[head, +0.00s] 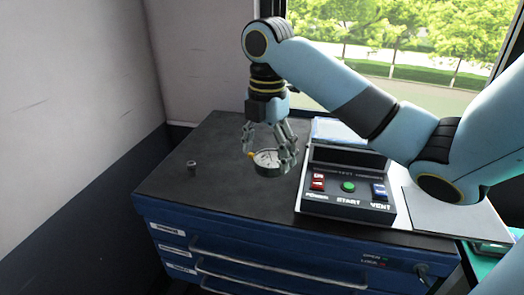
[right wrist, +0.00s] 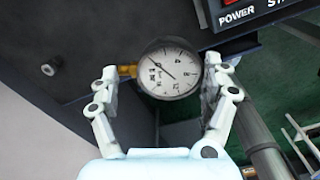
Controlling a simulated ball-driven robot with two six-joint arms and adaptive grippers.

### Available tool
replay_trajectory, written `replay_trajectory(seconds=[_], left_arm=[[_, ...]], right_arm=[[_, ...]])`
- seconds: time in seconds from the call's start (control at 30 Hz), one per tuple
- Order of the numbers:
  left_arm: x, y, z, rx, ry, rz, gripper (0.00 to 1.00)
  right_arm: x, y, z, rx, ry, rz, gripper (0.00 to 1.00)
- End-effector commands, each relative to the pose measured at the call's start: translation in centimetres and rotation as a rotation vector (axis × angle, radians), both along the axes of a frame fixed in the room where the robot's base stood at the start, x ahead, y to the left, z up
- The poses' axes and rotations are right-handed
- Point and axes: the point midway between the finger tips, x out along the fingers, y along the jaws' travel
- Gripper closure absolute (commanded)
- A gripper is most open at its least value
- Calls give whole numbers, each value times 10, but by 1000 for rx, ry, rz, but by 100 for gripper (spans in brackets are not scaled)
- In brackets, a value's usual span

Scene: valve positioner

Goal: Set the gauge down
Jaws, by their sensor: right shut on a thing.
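The gauge (head: 268,161) is round with a white dial, a dark rim and a brass stem. In the right wrist view the gauge (right wrist: 169,70) sits between the two fingers, its dial facing the camera and its brass stem toward the left finger. My right gripper (head: 270,150) is shut on the gauge and points down over the dark top of the blue cabinet (head: 225,140). I cannot tell whether the gauge touches that top. My left gripper is not in view.
A control box (head: 345,205) with red, green and blue buttons stands just right of the gauge. A small metal fitting (head: 192,168) stands to the left; it also shows in the right wrist view (right wrist: 48,69). The cabinet top between fitting and gauge is bare.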

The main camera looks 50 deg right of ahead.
Motion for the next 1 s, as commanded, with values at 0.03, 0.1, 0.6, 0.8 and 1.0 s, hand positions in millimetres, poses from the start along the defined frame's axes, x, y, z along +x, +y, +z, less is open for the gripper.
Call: replay_trajectory(seconds=[0.03,0.1,0.6,0.8,1.0], left_arm=[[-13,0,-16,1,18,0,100],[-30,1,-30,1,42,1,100],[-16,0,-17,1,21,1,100],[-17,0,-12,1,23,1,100],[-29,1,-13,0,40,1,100]], right_arm=[[13,-2,-14,4,-3,-4,58],[31,-6,-26,5,-3,-4,58],[92,-24,-66,1,2,-2,58],[92,-25,-94,0,1,-3,58],[92,-25,-98,-1,-1,-2,58]])
